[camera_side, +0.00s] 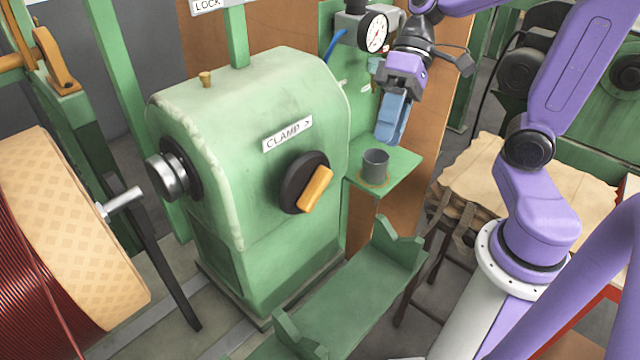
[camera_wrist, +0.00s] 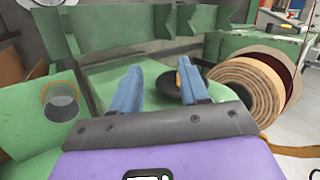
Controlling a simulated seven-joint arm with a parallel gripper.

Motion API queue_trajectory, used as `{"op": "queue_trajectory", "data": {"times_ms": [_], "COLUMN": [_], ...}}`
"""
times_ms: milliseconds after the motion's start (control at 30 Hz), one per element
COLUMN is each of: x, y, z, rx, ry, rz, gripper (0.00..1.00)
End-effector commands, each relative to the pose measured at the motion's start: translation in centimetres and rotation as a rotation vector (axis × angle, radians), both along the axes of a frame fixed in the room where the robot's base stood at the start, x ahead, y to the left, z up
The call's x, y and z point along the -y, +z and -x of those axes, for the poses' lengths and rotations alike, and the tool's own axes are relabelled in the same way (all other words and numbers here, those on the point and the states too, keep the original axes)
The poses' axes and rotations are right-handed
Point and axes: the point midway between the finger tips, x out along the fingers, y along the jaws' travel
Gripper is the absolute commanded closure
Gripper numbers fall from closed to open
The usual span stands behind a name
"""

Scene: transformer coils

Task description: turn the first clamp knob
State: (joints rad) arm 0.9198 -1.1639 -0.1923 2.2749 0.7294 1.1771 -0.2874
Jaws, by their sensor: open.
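The clamp knob (camera_side: 292,183) is a black round disc with an orange bar handle (camera_side: 316,188) on the front of the green machine housing, below a "CLAMP >" label (camera_side: 288,133). The bar is tilted, its upper end to the right. In the wrist view the black knob (camera_wrist: 166,87) shows between my fingers, partly covered by the right finger. My gripper (camera_side: 389,138) has blue fingers pointing down, to the right of and above the knob, apart from it. In the wrist view my gripper (camera_wrist: 160,68) is open, with nothing between the fingertips.
A grey cup (camera_side: 375,164) stands on a green shelf (camera_side: 405,160) just below my gripper. A pressure gauge (camera_side: 373,32) is behind it. A green cradle (camera_side: 350,297) lies in front of the housing, and a large wound coil (camera_side: 75,220) stands at left.

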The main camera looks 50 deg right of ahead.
Motion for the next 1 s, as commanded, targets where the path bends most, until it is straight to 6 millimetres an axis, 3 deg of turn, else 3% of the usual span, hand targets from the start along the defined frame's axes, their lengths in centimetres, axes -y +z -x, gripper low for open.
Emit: {"op": "queue_trajectory", "data": {"times_ms": [33, 200, 400, 567, 1000], "x": [0.4, 1.3, 1.4, 0.0, -6.2], "y": [0.8, 2.7, 3.2, 2.0, -3.5], "z": [-1.3, -3.9, -4.8, -4.7, -4.6], "rx": [-0.002, 0.004, 0.008, 0.007, 0.004], "ry": [-0.06, -0.179, -0.214, -0.21, -0.208], "rz": [-0.045, -0.157, -0.197, -0.195, -0.192], "gripper": [0.55, 0.55, 0.55, 0.55, 0.55]}}
